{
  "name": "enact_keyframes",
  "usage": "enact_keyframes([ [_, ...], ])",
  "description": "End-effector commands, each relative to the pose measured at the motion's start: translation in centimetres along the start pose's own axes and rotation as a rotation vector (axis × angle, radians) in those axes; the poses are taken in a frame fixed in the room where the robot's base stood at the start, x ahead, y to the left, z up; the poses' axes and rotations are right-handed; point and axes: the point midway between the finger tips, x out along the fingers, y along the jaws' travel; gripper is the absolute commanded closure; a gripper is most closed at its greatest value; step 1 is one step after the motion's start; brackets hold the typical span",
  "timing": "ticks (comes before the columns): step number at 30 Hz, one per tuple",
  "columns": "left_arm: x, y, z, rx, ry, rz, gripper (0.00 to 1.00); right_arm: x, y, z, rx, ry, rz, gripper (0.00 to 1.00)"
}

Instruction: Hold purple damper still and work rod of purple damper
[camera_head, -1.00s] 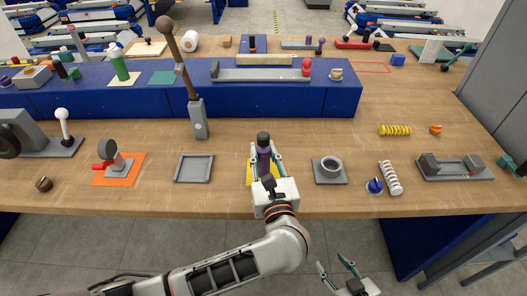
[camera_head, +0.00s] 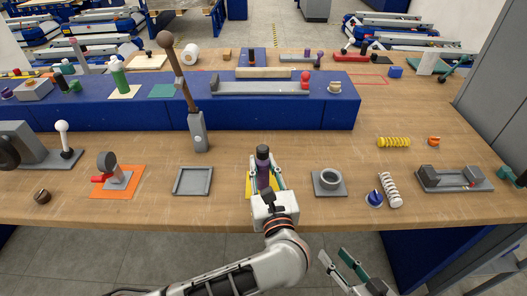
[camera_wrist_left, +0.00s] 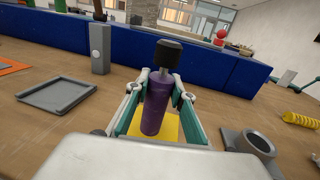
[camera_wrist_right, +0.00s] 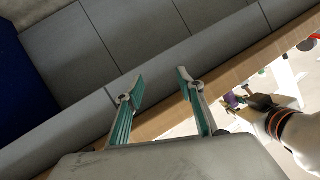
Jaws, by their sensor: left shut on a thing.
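The purple damper (camera_head: 263,174) stands upright on a yellow mat (camera_head: 249,185) near the table's front edge. It has a purple body, a short rod and a black knob (camera_head: 263,151) on top. My left gripper (camera_head: 266,184) is shut on the purple body from the front. The left wrist view shows the damper (camera_wrist_left: 157,106) between its two fingers, with the grey rod (camera_wrist_left: 164,76) showing below the black knob (camera_wrist_left: 167,53). My right gripper (camera_head: 341,264) is open and empty, in front of the table edge and right of my left arm. Its spread fingers show in the right wrist view (camera_wrist_right: 160,85).
A grey square tray (camera_head: 193,181) lies left of the damper, and a grey ring block (camera_head: 329,182) stands right of it. A white spring (camera_head: 390,190) and a blue knob (camera_head: 375,198) lie farther right. A blue raised shelf (camera_head: 240,112) stands behind.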

Motion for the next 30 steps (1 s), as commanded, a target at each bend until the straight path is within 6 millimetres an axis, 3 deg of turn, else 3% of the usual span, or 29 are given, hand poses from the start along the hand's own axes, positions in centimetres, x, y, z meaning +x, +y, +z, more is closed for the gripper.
enact_keyframes([
  [3, 0.0, 0.0, 0.0, 0.0, 0.0, 0.0, 1.0, -1.2, -2.2, -4.0, 0.206, 0.069, -0.094, 0.62],
  [10, 0.0, 0.0, 0.0, 0.0, 0.0, 0.0, 1.0, -3.4, -5.4, -9.8, 0.521, 0.136, -0.258, 0.62],
  [13, 0.0, 0.0, 0.0, 0.0, 0.0, 0.0, 1.0, -3.3, -6.2, -12.5, 0.54, 0.175, -0.327, 0.62],
  [23, 0.0, 0.0, 0.0, 0.0, 0.0, 0.0, 1.0, 1.0, -7.3, -16.5, 0.383, 0.139, -0.322, 0.62],
  [30, 0.0, 0.0, 0.0, 0.0, 0.0, 0.0, 1.0, 4.3, -8.8, -21.7, 0.199, 0.108, -0.321, 0.62],
])
